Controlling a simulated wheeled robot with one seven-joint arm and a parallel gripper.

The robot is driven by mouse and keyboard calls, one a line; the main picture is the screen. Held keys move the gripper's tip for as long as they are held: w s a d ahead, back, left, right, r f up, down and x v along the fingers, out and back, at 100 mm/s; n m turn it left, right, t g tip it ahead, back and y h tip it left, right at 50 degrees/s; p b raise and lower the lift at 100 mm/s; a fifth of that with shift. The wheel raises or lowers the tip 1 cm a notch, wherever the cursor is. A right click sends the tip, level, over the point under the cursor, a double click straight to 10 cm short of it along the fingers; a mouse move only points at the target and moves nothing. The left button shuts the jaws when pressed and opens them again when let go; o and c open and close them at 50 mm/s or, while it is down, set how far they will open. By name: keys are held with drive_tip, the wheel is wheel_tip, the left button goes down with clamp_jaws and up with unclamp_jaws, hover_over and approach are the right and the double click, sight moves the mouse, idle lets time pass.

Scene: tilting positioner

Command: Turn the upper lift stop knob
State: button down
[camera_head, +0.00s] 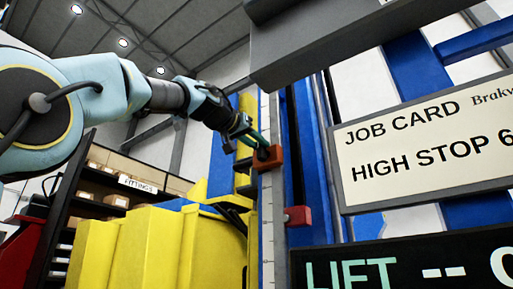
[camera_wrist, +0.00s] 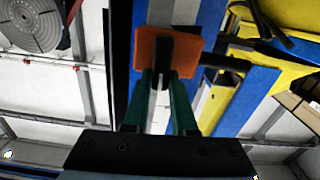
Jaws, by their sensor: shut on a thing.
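The upper lift stop is an orange block (camera_head: 270,160) on a grey vertical rail with scale marks, and it also shows in the wrist view (camera_wrist: 190,48).
A red lower stop (camera_head: 298,215) sits further down the rail. A job card (camera_head: 425,140) reading "HIGH STOP 6", cut off, and a dark "LIFT --" display (camera_head: 410,268) stand at right. Yellow machine parts (camera_head: 165,245) and a shelf of boxes (camera_head: 110,185) are at left.

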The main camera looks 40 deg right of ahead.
drive_tip(key=m, duration=0.3)
drive_tip(key=s+m+b, duration=0.1)
drive_tip(key=m, duration=0.2)
drive_tip(key=shift+d+f+m, duration=0.15)
drive_tip(key=shift+d+m, duration=0.05)
drive_tip(key=shift+m, duration=0.2)
drive_tip(key=shift+b, duration=0.3)
drive_tip(key=c, duration=0.7)
unclamp_jaws()
drive_tip(key=shift+b+v, duration=2.25)
drive_tip(key=shift+v, duration=3.2)
